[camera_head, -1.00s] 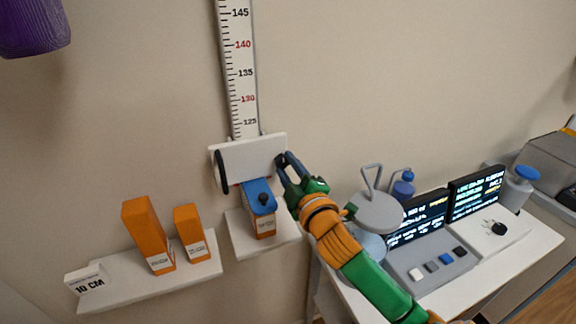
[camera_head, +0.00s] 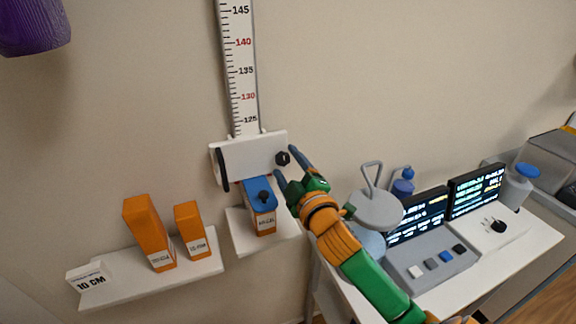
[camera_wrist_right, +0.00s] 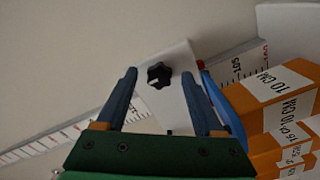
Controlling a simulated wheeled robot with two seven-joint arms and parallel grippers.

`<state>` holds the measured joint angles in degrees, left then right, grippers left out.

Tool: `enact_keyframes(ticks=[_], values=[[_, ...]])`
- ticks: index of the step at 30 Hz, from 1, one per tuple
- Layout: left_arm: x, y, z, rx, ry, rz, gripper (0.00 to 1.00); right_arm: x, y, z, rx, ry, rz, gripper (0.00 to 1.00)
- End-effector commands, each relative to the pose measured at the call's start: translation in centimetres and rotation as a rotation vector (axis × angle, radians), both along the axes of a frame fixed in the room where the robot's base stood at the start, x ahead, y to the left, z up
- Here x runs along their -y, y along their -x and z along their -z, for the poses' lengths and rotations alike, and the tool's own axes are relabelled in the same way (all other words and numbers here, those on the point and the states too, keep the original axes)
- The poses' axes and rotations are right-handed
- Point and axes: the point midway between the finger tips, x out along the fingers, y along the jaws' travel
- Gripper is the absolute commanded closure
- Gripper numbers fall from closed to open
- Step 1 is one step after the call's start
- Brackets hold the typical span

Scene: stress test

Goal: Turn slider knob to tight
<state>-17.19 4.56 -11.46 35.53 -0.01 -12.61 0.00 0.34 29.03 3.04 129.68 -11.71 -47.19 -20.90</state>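The white slider block (camera_head: 250,157) sits on the white ruler strip (camera_head: 240,70) on the wall. The black slider knob (camera_head: 283,158) is at the block's right end. It also shows as a lobed star shape in the right wrist view (camera_wrist_right: 159,76). My right gripper (camera_head: 285,163) is open. Its two blue-grey fingers (camera_wrist_right: 160,73) stand on either side of the knob in the wrist view, with visible gaps. I cannot tell how far the tips are from the block. No tight or loose mark is readable. My left gripper does not show.
An orange box with a blue top (camera_head: 262,205) stands on a small shelf just below the slider. More orange boxes (camera_head: 150,232) are on the left shelf (camera_head: 150,285). A white desk at right holds a grey lidded thing (camera_head: 378,212) near my right arm, and screens (camera_head: 420,215).

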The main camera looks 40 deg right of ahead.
Motion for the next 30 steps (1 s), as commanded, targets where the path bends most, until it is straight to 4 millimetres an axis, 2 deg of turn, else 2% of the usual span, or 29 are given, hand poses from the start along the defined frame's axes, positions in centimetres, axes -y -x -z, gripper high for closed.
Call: enact_keyframes(ticks=[7,10,12,13,15,18,30], values=[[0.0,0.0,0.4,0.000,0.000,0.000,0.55,-0.2,0.7,0.2,0.000,0.001,-0.001,0.30],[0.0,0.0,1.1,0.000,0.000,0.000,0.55,-0.7,2.6,0.4,0.000,0.001,-0.002,0.30],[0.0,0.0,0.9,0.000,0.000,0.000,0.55,-1.1,4.3,0.2,-0.002,0.000,-0.002,0.30],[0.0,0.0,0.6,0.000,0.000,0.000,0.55,-1.2,5.0,0.0,-0.003,-0.001,-0.001,0.30],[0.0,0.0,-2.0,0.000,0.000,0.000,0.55,-1.3,5.5,-0.8,-0.006,-0.008,0.003,0.30],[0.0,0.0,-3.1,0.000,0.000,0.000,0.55,-1.5,6.4,-0.6,-0.004,-0.006,0.003,0.30],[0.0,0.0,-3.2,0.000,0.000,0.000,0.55,-1.7,6.9,0.0,0.000,0.001,0.000,0.30]])
